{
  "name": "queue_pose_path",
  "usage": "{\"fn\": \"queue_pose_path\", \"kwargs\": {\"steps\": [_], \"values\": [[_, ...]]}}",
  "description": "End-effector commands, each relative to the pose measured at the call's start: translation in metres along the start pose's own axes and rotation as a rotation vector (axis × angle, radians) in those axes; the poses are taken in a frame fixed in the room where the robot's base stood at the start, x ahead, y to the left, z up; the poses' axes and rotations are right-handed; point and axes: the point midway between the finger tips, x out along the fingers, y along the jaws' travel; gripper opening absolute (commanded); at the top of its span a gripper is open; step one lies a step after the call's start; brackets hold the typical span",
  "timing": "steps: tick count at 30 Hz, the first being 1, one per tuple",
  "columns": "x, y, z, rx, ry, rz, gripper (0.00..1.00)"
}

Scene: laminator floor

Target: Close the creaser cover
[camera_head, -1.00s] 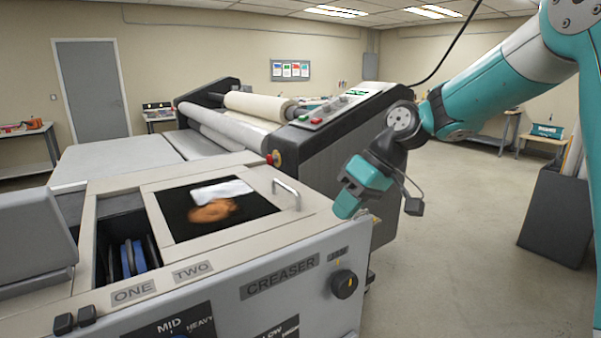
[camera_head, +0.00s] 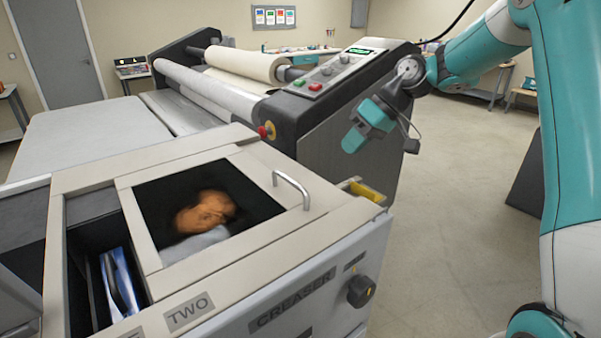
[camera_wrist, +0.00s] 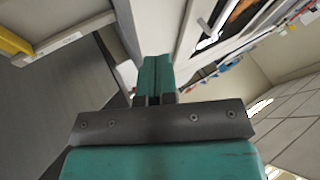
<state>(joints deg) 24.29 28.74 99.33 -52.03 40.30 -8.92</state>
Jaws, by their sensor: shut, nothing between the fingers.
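The creaser (camera_head: 300,270) is a pale grey machine in the foreground of the head view. Its cover (camera_head: 139,232) is a flat beige frame with a dark window (camera_head: 165,205) and a metal bar handle (camera_head: 293,188) on its right side. The cover lies to the right of an open bay (camera_head: 100,265), where blue and dark parts show. My gripper (camera_head: 350,143) is shut and empty, in the air beyond and to the right of the handle, apart from it. Its fingers (camera_wrist: 155,70) also show closed together in the wrist view.
A big laminator (camera_head: 330,105) with rollers stands behind the creaser. A yellow piece (camera_head: 367,190) sits at the creaser's right end, near a black knob (camera_head: 361,291) on the front. The floor (camera_head: 460,220) to the right is clear.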

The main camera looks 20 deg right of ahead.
Motion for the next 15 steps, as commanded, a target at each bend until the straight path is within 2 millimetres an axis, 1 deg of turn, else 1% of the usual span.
{"fn": "queue_pose_path", "kwargs": {"steps": [5,8,15], "values": [[0.027,-0.008,-0.004,-0.009,-0.010,-0.009,0.00],[0.049,-0.012,-0.005,-0.012,-0.013,-0.013,0.00],[0.100,-0.012,-0.005,-0.013,-0.013,-0.011,0.00]]}}
